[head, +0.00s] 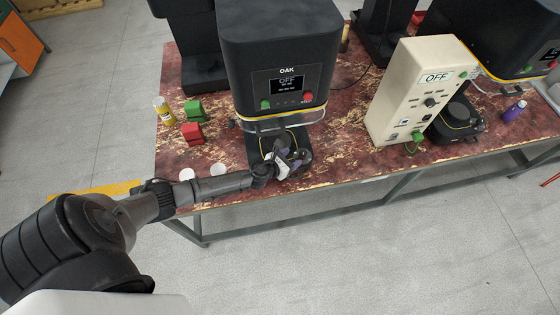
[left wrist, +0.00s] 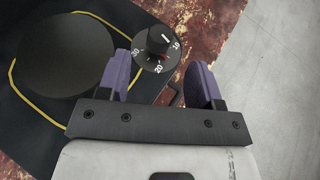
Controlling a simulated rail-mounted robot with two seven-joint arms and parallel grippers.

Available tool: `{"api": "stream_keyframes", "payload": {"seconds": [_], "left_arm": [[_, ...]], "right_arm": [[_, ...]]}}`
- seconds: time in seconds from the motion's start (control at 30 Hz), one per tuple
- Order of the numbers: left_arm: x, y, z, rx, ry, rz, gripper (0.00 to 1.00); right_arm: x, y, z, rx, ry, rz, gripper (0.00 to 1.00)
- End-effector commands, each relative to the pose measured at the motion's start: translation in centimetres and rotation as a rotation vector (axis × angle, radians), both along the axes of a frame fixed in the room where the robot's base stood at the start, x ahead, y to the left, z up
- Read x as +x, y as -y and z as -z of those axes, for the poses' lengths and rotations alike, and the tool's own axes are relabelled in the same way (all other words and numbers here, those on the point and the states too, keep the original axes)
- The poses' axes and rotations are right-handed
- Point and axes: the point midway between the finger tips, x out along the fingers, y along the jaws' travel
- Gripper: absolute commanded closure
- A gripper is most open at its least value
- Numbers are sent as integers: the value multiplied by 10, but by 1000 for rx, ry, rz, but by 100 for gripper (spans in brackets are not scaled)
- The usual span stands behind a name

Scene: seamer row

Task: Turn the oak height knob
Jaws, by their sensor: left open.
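The oak height knob (left wrist: 158,42) is a black round knob with a white pointer line, on a dial marked 10, 20 and 30 with a small red mark. It sits at the corner of the black base beside a round dark plate (left wrist: 65,55). My left gripper (left wrist: 161,68) is open, its two purple-grey fingers on either side of the knob in the picture; I cannot tell whether they touch it. In the head view my left gripper (head: 283,160) is at the front of the machine labelled OAK (head: 280,55), whose screen reads OFF. It partly hides the knob there. My right gripper is not in view.
A beige box (head: 408,85) reading OFF stands right of the OAK machine. A purple bottle (head: 514,111) stands far right. The table's front edge is close to my arm.

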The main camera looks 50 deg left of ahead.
Motion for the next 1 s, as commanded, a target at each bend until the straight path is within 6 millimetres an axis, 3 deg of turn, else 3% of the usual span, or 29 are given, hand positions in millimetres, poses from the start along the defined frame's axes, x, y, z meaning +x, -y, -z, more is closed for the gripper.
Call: {"api": "stream_keyframes", "payload": {"seconds": [0.2,0.4,0.87,1.0], "left_arm": [[-35,1,-15,1,-1,3,41],[-53,1,-22,0,0,0,41],[-59,1,-24,0,0,0,41],[-50,1,-21,-1,18,0,41]], "right_arm": [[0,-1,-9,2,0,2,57],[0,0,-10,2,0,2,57],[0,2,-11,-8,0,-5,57],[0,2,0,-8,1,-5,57]]}}
